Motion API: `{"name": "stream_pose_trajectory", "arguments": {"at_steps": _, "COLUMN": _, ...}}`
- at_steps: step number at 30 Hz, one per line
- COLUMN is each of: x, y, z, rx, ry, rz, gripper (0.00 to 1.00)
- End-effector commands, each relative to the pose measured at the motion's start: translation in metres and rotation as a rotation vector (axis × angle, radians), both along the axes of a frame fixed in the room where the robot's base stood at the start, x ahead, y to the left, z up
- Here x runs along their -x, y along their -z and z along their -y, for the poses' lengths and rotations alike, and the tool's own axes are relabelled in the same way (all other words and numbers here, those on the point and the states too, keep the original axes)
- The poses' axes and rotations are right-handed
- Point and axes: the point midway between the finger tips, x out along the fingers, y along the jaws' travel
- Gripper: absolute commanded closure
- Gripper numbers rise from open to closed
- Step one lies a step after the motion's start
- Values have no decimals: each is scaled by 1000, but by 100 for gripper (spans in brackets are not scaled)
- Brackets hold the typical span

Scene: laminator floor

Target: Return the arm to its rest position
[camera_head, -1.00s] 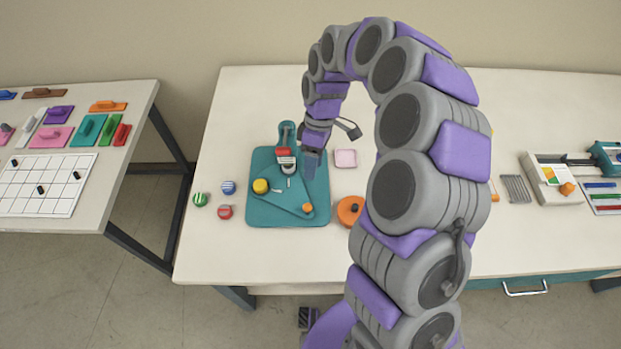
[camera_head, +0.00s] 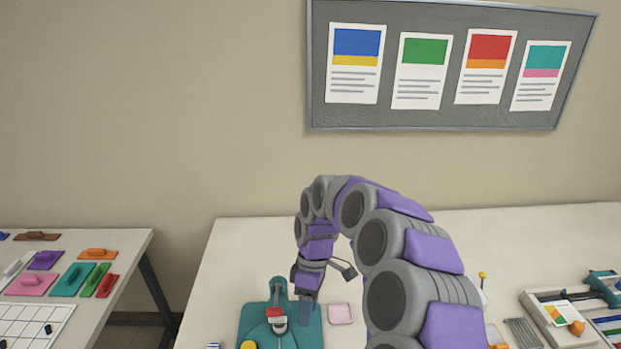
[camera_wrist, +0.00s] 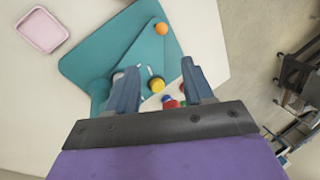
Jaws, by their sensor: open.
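My arm, grey and purple, arches over the table in the head view, with my gripper (camera_head: 306,302) pointing down above the teal board (camera_head: 252,325). In the wrist view my gripper (camera_wrist: 160,88) shows two blue fingers spread apart with nothing held between them. A red and grey part (camera_head: 276,317) sits on the board just left of my gripper in the head view. The lower part of the board is cut off there.
A pink tray (camera_head: 341,314) lies right of the board. A bin with tools (camera_head: 560,322) stands at the far right. A left table (camera_head: 135,245) holds coloured handled blocks, with a gap between the tables. A notice board (camera_head: 455,120) hangs on the wall behind.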

Motion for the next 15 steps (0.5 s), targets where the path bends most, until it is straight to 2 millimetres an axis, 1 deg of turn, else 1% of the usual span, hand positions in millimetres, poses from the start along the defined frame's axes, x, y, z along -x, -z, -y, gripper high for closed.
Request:
{"name": "stream_pose_trajectory", "arguments": {"at_steps": 2, "x": 4, "y": -7, "z": 1, "rx": 0, "ry": 13, "rz": 4, "gripper": 48}}
{"name": "stream_pose_trajectory", "arguments": {"at_steps": 4, "x": 12, "y": -17, "z": 4, "rx": 1, "ry": 37, "rz": 8, "gripper": 48}}
{"name": "stream_pose_trajectory", "arguments": {"at_steps": 7, "x": 29, "y": -38, "z": 10, "rx": 11, "ry": 92, "rz": 23, "gripper": 48}}
{"name": "stream_pose_trajectory", "arguments": {"at_steps": 11, "x": 60, "y": -65, "z": 24, "rx": 39, "ry": 188, "rz": 37, "gripper": 48}}
{"name": "stream_pose_trajectory", "arguments": {"at_steps": 12, "x": 70, "y": -73, "z": 28, "rx": 49, "ry": 219, "rz": 41, "gripper": 48}}
{"name": "stream_pose_trajectory", "arguments": {"at_steps": 15, "x": 95, "y": -88, "z": 41, "rx": 83, "ry": 307, "rz": 54, "gripper": 48}}
